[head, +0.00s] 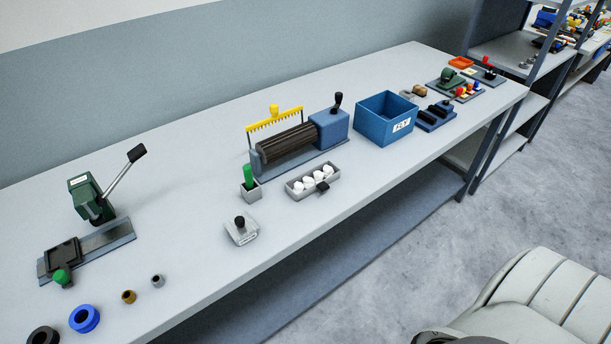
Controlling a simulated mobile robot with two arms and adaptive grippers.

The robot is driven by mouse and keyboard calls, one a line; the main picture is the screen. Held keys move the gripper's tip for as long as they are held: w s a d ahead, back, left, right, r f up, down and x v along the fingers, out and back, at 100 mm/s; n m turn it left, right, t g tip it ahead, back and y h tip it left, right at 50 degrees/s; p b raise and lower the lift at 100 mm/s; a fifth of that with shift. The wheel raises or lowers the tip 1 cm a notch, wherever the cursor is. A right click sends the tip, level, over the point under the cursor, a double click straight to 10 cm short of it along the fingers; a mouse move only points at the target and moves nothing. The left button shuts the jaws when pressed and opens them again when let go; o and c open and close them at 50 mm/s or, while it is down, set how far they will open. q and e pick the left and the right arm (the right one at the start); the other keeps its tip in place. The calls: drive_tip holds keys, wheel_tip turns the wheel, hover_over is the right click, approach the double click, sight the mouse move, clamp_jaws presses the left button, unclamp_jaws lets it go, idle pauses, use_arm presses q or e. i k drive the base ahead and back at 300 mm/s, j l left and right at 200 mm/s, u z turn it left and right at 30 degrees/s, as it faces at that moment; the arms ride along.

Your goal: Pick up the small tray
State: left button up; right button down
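A small grey tray (295,193) lies near the front edge of the long table, around its middle. It holds several white round pieces (308,183) in a row. A small black tab (323,188) sticks out at its front side. A small orange tray (460,62) also shows at the far right end of the table. Neither of my grippers is in view.
The grey table (200,140) also carries a roller device (290,145) with a yellow comb, a blue box (362,124), a grey block with black knob (241,232), a green cylinder in a holder (249,178) and a green lever press (88,197).

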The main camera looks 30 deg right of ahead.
sight(320, 177)
drive_tip(key=z, duration=1.55)
